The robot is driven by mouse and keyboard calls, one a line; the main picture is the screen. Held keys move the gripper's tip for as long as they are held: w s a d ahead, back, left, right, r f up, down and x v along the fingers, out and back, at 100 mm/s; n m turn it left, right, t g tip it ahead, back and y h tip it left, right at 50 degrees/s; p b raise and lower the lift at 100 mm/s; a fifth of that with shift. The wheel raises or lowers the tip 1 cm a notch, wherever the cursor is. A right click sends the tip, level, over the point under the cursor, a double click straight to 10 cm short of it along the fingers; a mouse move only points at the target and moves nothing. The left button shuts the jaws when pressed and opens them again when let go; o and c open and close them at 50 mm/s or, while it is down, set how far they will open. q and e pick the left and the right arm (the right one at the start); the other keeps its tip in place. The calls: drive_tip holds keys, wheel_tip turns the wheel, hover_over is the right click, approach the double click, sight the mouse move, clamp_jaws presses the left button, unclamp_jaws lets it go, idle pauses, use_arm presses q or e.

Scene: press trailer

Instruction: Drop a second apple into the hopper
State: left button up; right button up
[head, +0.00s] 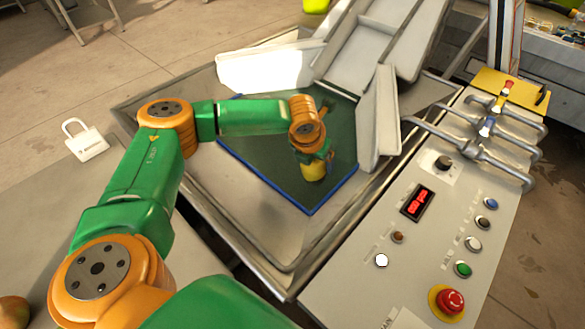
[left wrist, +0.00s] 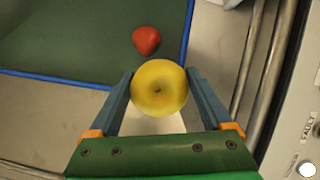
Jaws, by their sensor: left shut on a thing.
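My left gripper (head: 322,158) is shut on a yellow apple (head: 313,172). In the left wrist view the gripper (left wrist: 158,95) has one finger on each side of the yellow apple (left wrist: 159,88). In the head view the apple shows against the green, blue-edged bottom (head: 318,197) of the wide metal hopper (head: 190,112); its height above it is hard to tell. A red apple (left wrist: 146,40) lies on the green surface in the left wrist view. My arm seems to hide it in the head view. My right gripper is not in view.
A control panel (head: 440,205) with buttons and a red stop button (head: 450,301) stands at the right. Metal chutes (head: 370,45) rise behind the hopper. A white padlock-shaped object (head: 86,140) and part of a brownish fruit (head: 12,312) are at the left.

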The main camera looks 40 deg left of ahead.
use_arm(q)
drive_tip(key=shift+r, duration=0.1)
drive_tip(key=o, duration=1.5)
drive_tip(key=shift+s, duration=0.1)
drive_tip(key=shift+c, duration=0.2)
drive_tip(key=shift+r, duration=0.1)
drive_tip(key=p+v, duration=0.1)
drive_tip(key=v, duration=0.6)
